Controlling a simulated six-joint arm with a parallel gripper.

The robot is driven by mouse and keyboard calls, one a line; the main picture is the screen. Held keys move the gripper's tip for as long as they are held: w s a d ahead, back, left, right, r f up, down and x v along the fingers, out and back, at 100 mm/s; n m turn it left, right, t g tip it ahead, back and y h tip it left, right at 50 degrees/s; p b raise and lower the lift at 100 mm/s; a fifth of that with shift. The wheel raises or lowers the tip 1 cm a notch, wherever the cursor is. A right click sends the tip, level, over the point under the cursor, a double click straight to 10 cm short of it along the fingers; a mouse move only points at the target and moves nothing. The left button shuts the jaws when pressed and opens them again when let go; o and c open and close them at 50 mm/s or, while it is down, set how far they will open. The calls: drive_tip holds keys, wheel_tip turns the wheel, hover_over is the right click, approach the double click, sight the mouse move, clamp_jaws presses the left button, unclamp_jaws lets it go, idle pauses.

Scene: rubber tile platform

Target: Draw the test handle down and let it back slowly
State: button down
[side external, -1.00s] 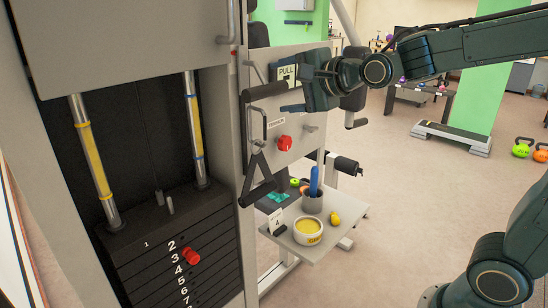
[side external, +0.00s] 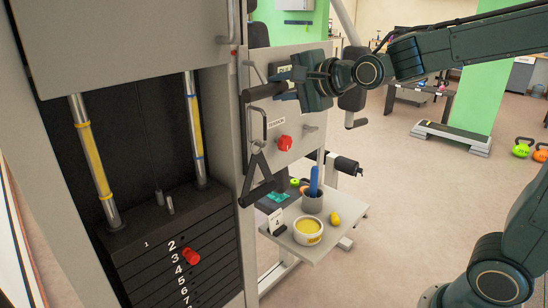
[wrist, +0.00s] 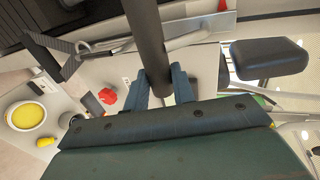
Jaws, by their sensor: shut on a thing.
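The test handle is a black bar grip (side external: 262,92) in front of the grey panel, roughly level in the side view. In the wrist view the dark bar (wrist: 147,35) runs down from the top edge between my fingers. My gripper (side external: 287,84) is shut on the bar's right part, and its two fingers (wrist: 162,90) sit on either side of the bar in the wrist view. The fingertips are partly hidden in the side view. The weight stack (side external: 175,235) stands in its frame at left, with a red pin (side external: 192,257) beside the numbers.
A triangular strap handle (side external: 258,178) hangs below the bar. A red knob (side external: 285,143) sticks out of the panel. A small shelf (side external: 345,222) below holds a yellow-filled bowl (side external: 308,232), a cup with a blue item (side external: 313,190) and small things.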

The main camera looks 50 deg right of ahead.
drive_tip(key=shift+f, duration=0.2)
wheel_tip(320, 180, down, 10)
idle(2.6)
drive_tip(key=shift+r, duration=4.95)
drive_tip(key=c, duration=0.6)
unclamp_jaws()
drive_tip(key=shift+r, duration=0.1)
drive_tip(key=v, duration=0.7)
